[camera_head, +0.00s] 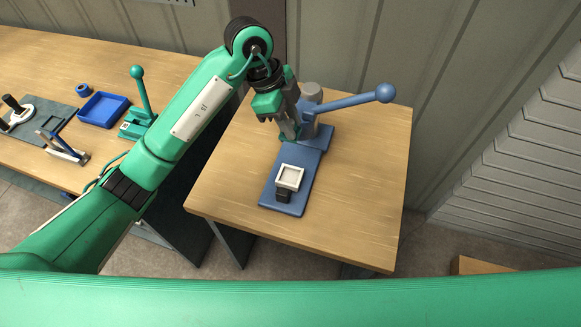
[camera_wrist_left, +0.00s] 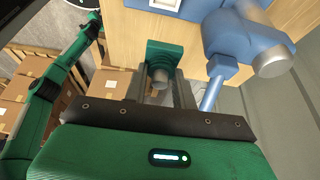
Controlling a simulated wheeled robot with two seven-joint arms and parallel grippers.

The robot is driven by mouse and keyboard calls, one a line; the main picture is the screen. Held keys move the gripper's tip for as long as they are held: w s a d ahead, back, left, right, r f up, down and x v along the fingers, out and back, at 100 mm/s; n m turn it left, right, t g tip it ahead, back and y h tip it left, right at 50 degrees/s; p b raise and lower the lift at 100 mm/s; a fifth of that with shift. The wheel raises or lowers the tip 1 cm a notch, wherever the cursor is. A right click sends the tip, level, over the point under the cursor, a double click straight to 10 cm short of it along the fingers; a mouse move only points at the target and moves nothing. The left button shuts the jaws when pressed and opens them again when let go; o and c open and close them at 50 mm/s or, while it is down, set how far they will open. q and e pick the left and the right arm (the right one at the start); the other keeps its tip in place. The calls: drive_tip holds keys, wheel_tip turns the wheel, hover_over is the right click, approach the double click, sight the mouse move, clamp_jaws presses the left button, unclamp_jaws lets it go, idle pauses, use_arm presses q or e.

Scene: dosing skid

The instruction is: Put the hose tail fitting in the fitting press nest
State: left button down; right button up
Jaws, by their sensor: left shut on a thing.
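My left gripper (camera_head: 290,132) is above the far part of the blue press on the right table, close to its column and pointing down. It is shut on the hose tail fitting, which shows in the left wrist view as a grey metal cylinder with a green square plate (camera_wrist_left: 168,50). The fitting is between the fingers (camera_wrist_left: 162,88). The fitting press nest (camera_head: 290,177) is a white square frame at the near end of the blue base plate. It looks empty, and the held fitting is apart from it. My right gripper is not in view.
The press column and its blue lever with a ball end (camera_head: 384,92) stand just right of the gripper. The left table holds a blue tray (camera_head: 103,124), a small green lever press (camera_head: 139,100) and other tools. The right table's wood top (camera_head: 361,190) is clear right of the press.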

use_arm(q)
wheel_tip(320, 180, down, 18)
drive_tip(key=p, duration=0.3)
drive_tip(key=shift+r, duration=0.1)
drive_tip(key=shift+f, duration=0.2)
drive_tip(key=c, duration=1.1)
unclamp_jaws()
drive_tip(key=b+v, duration=0.3)
drive_tip(key=v, duration=0.9)
drive_tip(key=shift+a+r, duration=0.1)
drive_tip(key=shift+r, duration=0.05)
